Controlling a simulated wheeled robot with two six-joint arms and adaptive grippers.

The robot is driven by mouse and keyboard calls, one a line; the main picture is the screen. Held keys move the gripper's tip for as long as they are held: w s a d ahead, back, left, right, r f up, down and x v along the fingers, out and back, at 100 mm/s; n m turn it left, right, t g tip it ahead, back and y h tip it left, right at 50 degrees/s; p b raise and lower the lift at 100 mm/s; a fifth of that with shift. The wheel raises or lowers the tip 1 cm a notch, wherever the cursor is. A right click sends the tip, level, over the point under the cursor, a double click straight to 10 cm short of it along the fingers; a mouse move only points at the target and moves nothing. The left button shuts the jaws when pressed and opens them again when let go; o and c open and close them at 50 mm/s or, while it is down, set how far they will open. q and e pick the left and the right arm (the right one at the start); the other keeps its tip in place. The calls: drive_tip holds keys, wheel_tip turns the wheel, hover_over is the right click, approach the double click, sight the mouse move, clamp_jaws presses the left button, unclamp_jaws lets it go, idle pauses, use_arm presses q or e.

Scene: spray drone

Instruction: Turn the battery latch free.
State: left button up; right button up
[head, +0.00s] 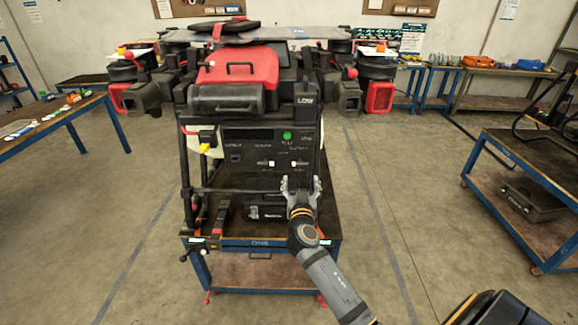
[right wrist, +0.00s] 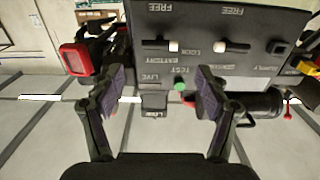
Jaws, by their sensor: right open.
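The battery latch (head: 297,163) is a dark horizontal bar with a white knob on the drone's black panel (head: 245,150). In the right wrist view, which shows the panel upside down, the battery latch (right wrist: 173,46) is beside the BATTERY label, its knob at the LOCK side. A similar latch (right wrist: 220,46) sits beside it. FREE is printed at the panel's edge. My right gripper (head: 300,182) is open and empty, just below the battery latch in the head view. In the wrist view its spread fingers (right wrist: 157,90) are apart from the latch.
The spray drone (head: 238,65), with a red cover, stands on a blue-framed cart (head: 262,243). A black battery pack (head: 264,207) lies on the cart, left of my right gripper. A green button (right wrist: 180,86) is near the latches.

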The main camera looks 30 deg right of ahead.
sight(300, 165)
drive_tip(key=p+x, duration=0.2)
drive_tip(key=x, duration=0.7)
drive_tip(key=shift+w, duration=0.2)
drive_tip(key=shift+w+d+p, duration=0.3)
drive_tip(key=shift+w+d, duration=0.05)
drive_tip(key=shift+w, duration=0.05)
drive_tip(key=shift+c, duration=0.3)
drive_tip(key=c, duration=1.1)
